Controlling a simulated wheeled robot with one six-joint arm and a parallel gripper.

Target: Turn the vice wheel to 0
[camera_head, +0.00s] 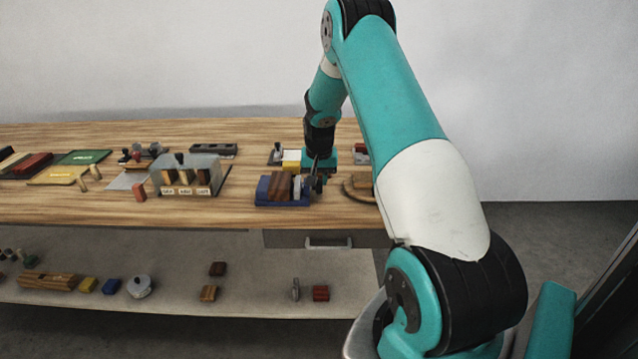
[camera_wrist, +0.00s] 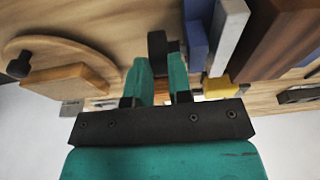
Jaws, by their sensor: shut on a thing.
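The vice (camera_head: 264,190) is blue and stands near the table's front edge, with a brown wooden block (camera_head: 281,186) against its grey jaw (camera_head: 298,187). In the wrist view the blue vice body (camera_wrist: 195,40), grey jaw (camera_wrist: 228,36) and brown block (camera_wrist: 272,42) lie right of my fingers. The dark vice wheel (camera_wrist: 157,48) shows between the two teal fingertips of my gripper (camera_wrist: 160,68). My gripper is shut on it, at the vice's right end. In the head view my gripper (camera_head: 318,178) is small and partly merged with the wheel. No number on the wheel is readable.
A round wooden board (camera_head: 352,190) with a block lies close to the right of my gripper; it also shows in the wrist view (camera_wrist: 30,48). Bare tabletop (camera_head: 195,212) lies in front of the rack.

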